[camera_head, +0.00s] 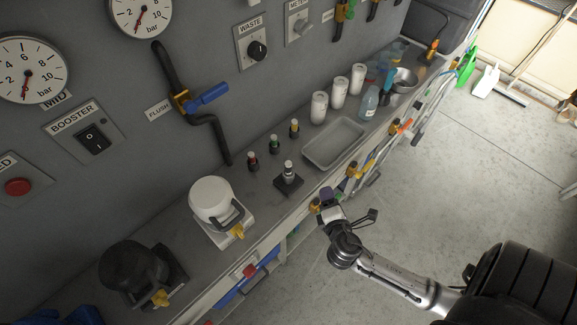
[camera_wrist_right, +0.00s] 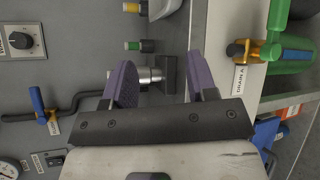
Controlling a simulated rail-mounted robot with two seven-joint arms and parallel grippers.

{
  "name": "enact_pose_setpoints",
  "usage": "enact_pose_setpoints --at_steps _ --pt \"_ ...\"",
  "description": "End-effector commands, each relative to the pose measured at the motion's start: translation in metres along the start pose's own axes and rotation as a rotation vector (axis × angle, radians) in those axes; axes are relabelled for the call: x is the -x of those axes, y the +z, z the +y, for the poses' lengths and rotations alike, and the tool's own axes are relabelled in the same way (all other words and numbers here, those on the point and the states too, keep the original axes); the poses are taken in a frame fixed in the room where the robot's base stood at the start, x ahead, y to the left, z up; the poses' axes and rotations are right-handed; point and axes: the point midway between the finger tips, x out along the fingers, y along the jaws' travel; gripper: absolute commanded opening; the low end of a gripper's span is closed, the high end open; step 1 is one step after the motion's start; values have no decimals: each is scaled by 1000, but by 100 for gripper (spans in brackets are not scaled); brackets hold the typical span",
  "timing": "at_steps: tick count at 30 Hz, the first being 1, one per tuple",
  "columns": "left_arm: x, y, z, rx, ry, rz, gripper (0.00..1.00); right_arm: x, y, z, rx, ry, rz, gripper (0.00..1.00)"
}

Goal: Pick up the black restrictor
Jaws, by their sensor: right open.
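A small upright fitting (camera_head: 289,170) with a silver body and dark top stands on a square black base (camera_head: 289,186) on the bench. I cannot clearly tell whether it is the black restrictor. In the wrist view the silver fitting (camera_wrist_right: 151,75) and its black base (camera_wrist_right: 170,74) show beyond and between my fingers, apart from them. My right gripper (camera_head: 323,202), with purple fingers, is open and empty beside the bench's front edge. My left gripper is out of view.
A grey tray (camera_head: 307,159) lies right of the fitting, with white bottles (camera_head: 319,107) behind it. A white round vessel (camera_head: 210,197) stands to the left. Valves with yellow parts (camera_head: 352,169) line the bench front.

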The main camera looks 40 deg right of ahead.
Motion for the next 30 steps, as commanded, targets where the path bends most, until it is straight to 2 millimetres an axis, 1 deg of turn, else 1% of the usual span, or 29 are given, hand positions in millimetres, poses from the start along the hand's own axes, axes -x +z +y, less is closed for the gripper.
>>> enact_pose_setpoints --at_steps 1,3,6,9,12,17,20,30 --pt "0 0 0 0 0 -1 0 -2 -6 7 183 91 17 52" --pt "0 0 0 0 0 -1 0 0 -16 19 435 213 33 52" --pt "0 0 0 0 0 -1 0 4 -30 32 732 353 41 52" --pt "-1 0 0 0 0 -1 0 10 -40 41 941 446 42 52" --pt "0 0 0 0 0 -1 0 13 -47 43 1070 492 44 52" --pt "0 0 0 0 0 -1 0 13 -50 44 1180 512 27 52" --pt "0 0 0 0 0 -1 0 5 -52 48 1204 514 19 52" --pt "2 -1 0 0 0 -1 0 -44 -67 68 1206 512 17 52"
